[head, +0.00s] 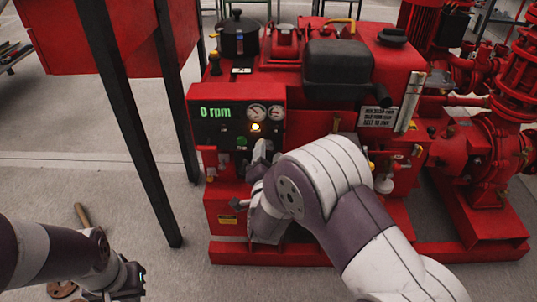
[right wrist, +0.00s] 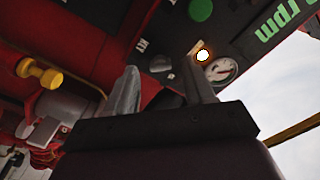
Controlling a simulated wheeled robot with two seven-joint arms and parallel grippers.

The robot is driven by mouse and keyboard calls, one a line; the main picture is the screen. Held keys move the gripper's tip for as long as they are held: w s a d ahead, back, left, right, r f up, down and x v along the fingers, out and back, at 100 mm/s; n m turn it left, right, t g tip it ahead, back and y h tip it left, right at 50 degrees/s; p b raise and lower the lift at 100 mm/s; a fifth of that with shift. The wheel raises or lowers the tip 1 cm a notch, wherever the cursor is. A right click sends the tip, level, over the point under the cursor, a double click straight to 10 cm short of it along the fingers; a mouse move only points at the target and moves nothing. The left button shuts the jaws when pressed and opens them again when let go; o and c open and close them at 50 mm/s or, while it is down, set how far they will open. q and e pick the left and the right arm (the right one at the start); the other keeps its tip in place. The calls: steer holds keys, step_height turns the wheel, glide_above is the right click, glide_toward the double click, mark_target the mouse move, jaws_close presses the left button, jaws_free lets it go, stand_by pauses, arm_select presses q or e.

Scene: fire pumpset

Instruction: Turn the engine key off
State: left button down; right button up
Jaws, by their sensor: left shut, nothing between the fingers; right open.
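The red engine's control panel (head: 236,117) has a green "0 rpm" readout, two gauges, a lit amber lamp and a green button. My right gripper (head: 260,150) is in front of the panel's lower right part, and my arm hides part of the engine there. In the right wrist view, upside down, its two fingers (right wrist: 160,66) are apart and point at the panel (right wrist: 240,45), close to the lit lamp (right wrist: 203,56). My left gripper (head: 128,281) is shut and empty at the bottom left, far from the panel.
A red tank (head: 75,35) on black legs stands at the left. Red pump pipework (head: 490,150) is at the right. The right wrist view shows a yellow valve handle (right wrist: 40,73) at the left.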

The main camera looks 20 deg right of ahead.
mark_target(269, 145)
steer(key=shift+x, duration=1.2)
jaws_close()
steer(key=n+p, duration=0.3)
steer(key=n, duration=0.2)
steer(key=shift+a+r, duration=0.1)
steer(key=shift+r, duration=0.05)
steer(key=shift+n+p, duration=1.4)
steer(key=shift+n, duration=0.6)
steer(key=shift+f, duration=0.2)
steer(key=shift+s, duration=0.1)
jaws_free()
